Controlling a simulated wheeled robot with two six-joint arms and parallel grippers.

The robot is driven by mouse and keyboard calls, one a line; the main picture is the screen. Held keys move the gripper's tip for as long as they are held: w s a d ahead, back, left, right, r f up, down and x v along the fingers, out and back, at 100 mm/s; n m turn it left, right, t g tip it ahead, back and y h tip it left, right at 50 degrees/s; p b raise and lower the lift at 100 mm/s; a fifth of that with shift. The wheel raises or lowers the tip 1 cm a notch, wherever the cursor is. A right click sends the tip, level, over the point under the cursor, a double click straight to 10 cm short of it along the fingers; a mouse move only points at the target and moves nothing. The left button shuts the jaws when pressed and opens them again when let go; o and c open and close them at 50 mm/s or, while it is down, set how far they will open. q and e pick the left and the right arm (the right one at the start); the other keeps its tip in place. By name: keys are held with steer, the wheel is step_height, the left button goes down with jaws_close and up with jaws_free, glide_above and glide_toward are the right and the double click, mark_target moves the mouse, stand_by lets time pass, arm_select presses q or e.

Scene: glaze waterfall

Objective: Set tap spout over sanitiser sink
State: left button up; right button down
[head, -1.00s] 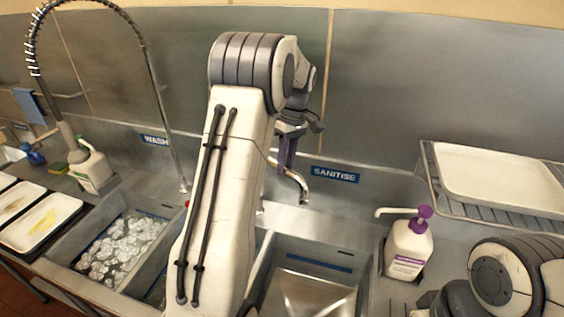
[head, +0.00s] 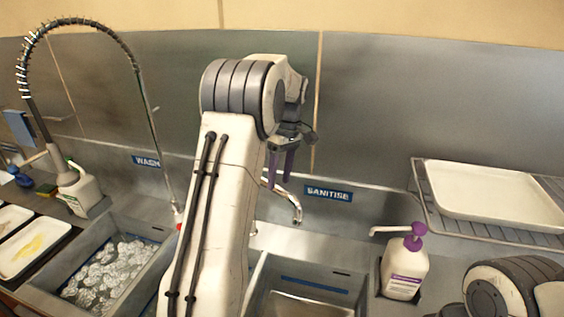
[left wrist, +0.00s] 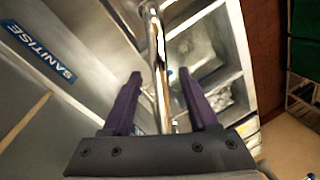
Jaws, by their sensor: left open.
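The chrome tap spout (head: 290,195) shows in the head view, its downturned tip in front of the SANITISE label (head: 328,193). In the picture the tip lies just above the back edge of the sanitiser sink (head: 262,270). My left gripper (head: 281,182) is open, its purple fingers pointing down at the spout. In the left wrist view my left gripper (left wrist: 162,85) has the spout (left wrist: 156,50) running between its spread fingers, with gaps on both sides. My left arm hides the tap's base. My right gripper is out of view.
The wash sink (head: 50,297) with suds is at the left, below a tall spring hose (head: 135,60). A purple-topped pump bottle (head: 404,270) stands right of the sanitiser sink. A white tray (head: 495,190) rests on a rack at the right. My right arm fills the lower right corner.

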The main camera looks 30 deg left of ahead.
arm_select(q)
step_height(320, 180, up, 8)
steer(key=w, duration=0.1)
steer(key=shift+w+d+r+b, duration=0.15)
steer(key=shift+w+d+b, duration=0.1)
steer(key=shift+w+b, duration=0.15)
steer(key=s+d+f+m+b, duration=0.2)
steer(key=s+d+f+m, duration=0.15)
steer(key=d, duration=0.35)
steer(key=s+d+f+m+t+b, duration=0.1)
steer(key=s+d+f+m+b, duration=0.1)
steer(key=d+m, duration=0.35)
steer(key=s+d+f+m+b, duration=0.2)
steer(key=s+d+f, duration=0.1)
steer(key=d, duration=0.6)
steer(key=s+d+f+m+b, duration=0.2)
steer(key=s+f+m, duration=0.4)
steer(key=s, duration=0.5)
steer(key=s+d+f+m+t+h+b, duration=0.1)
steer(key=s+d+f+m+b, duration=0.1)
steer(key=s+d+f+m, duration=0.3)
steer(key=s+f+m, duration=0.1)
steer(key=s+f, duration=0.2)
steer(key=s, duration=0.3)
steer(key=shift+b, duration=0.4)
steer(key=shift+w, duration=0.1)
